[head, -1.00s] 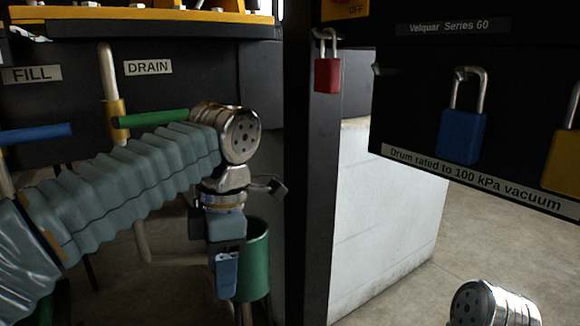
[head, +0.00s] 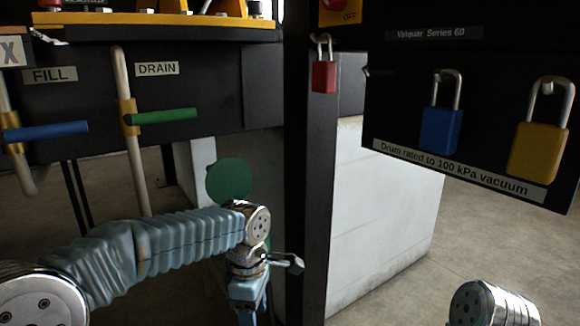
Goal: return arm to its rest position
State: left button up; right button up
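My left arm (head: 180,240) comes in from the lower left, in a grey-blue ribbed sleeve, and bends down at a silver wrist joint. My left gripper (head: 250,300) hangs below that wrist, pointing down near the bottom edge. Its fingers are partly cut off and unclear, and I see nothing held in it. Of my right arm, only a silver joint (head: 490,304) shows at the bottom right; the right gripper is out of view.
A blue-handled valve (head: 46,131) marked FILL and a green-handled valve (head: 161,116) marked DRAIN are above my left arm. A black post (head: 305,180) stands right of the wrist. Red (head: 324,77), blue (head: 441,132) and yellow (head: 538,152) padlocks hang right. A round green object (head: 229,180) is behind the arm.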

pick_arm(q)
notch_tip(320, 180, down, 20)
jog(key=s+m+h, duration=0.2)
jog(key=m, duration=0.4)
jog(key=s+a+f+m+h, duration=0.1)
jog(key=s+a+f+m, duration=0.1)
jog(key=s+f+m, duration=0.2)
jog(key=s+a+f+m+t+p, duration=0.1)
jog(key=s+f+m, duration=0.3)
jog(key=s+f, duration=0.6)
notch_tip(320, 180, down, 2)
jog(key=shift+a+f+h, duration=0.15)
jog(key=shift+a+h, duration=0.25)
jog(key=shift+a, duration=0.4)
